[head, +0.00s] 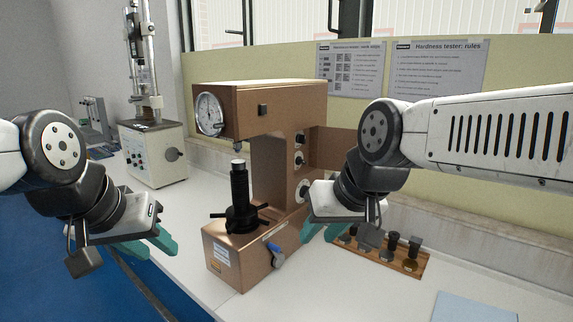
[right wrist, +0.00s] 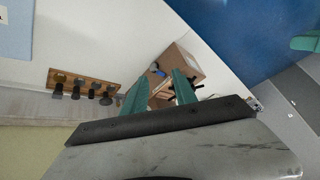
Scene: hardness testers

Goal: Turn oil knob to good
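A brown hardness tester (head: 238,97) stands on the white bench with a round dial (head: 209,114) and a black spindle (head: 239,186). Small round knobs sit on its right side: an upper one (head: 299,138), a middle one (head: 299,158) and a lower one (head: 304,190) close to my right gripper. I cannot tell which is the oil knob; their markings are too small to read. My right gripper (head: 322,231) is open and empty, right of the base; its spread teal fingers show in the right wrist view (right wrist: 158,84). My left gripper (head: 152,245) is empty, left of the tester, its fingers apart.
A wooden block with several dark pieces (head: 410,263) lies right of the tester, partly behind my right gripper. Another tester (head: 152,155) stands back left. A light-blue sheet (head: 470,307) lies front right.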

